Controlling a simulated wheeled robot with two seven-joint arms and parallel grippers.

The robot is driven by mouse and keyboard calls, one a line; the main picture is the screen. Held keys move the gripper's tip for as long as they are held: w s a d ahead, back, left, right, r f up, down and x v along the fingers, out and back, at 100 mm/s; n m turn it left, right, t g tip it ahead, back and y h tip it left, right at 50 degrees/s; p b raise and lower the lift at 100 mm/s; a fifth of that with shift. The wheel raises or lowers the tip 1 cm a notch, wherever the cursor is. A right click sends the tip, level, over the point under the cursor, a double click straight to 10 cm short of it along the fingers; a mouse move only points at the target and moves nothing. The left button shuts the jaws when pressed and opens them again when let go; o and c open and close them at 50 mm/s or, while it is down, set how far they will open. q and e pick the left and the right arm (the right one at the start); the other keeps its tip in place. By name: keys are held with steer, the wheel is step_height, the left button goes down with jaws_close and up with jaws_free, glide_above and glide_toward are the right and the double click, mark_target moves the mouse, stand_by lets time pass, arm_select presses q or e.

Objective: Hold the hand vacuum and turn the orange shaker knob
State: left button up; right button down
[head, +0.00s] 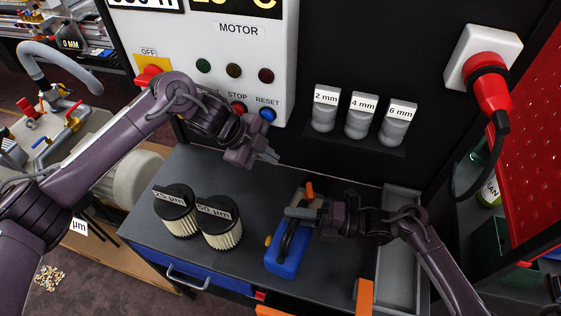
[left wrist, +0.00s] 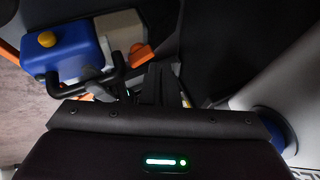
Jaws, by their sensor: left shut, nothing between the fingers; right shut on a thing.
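The hand vacuum (head: 287,262) lies on the dark worktop, with a blue body, a black handle and a beige far end. It also shows in the left wrist view (left wrist: 68,55), at the upper left. An orange knob (head: 309,189) sits at its far end and shows in the left wrist view (left wrist: 138,56). My right gripper (head: 292,212) is shut on the vacuum's black handle; its fingers partly cover it. My left gripper (head: 273,157) is shut and empty, up and left of the orange knob and apart from it. Its fingers show in the left wrist view (left wrist: 163,85).
Two filter cartridges (head: 177,220) (head: 222,232) stand left of the vacuum. The motor panel (head: 240,60) with coloured buttons rises behind my left gripper. Three grey labelled jars (head: 360,122) stand on a back shelf. A grey tray (head: 398,255) lies at the right.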

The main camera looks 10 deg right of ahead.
arm_select(q)
steer(key=shift+o, duration=1.1)
steer(key=shift+s+a+r, duration=0.1)
steer(key=shift+r, duration=0.05)
steer(key=shift+o, duration=1.3)
steer(key=shift+s, duration=0.1)
steer(key=shift+o, duration=1)
steer(key=s+d+n+g+y, duration=0.1)
steer(key=s+d+n, duration=0.1)
steer(key=d+n, duration=0.3)
steer(key=shift+s+d+f+n+g, duration=0.3)
steer(key=shift+d+n+g, duration=0.1)
steer(key=shift+n, duration=0.1)
steer(key=r+n+y, duration=0.2)
steer(key=n+y, duration=0.4)
steer(key=n, duration=1.3)
glide_above(310, 194)
steer(key=shift+t, duration=0.3)
step_height(310, 194, down, 11)
steer(key=shift+f, duration=0.1)
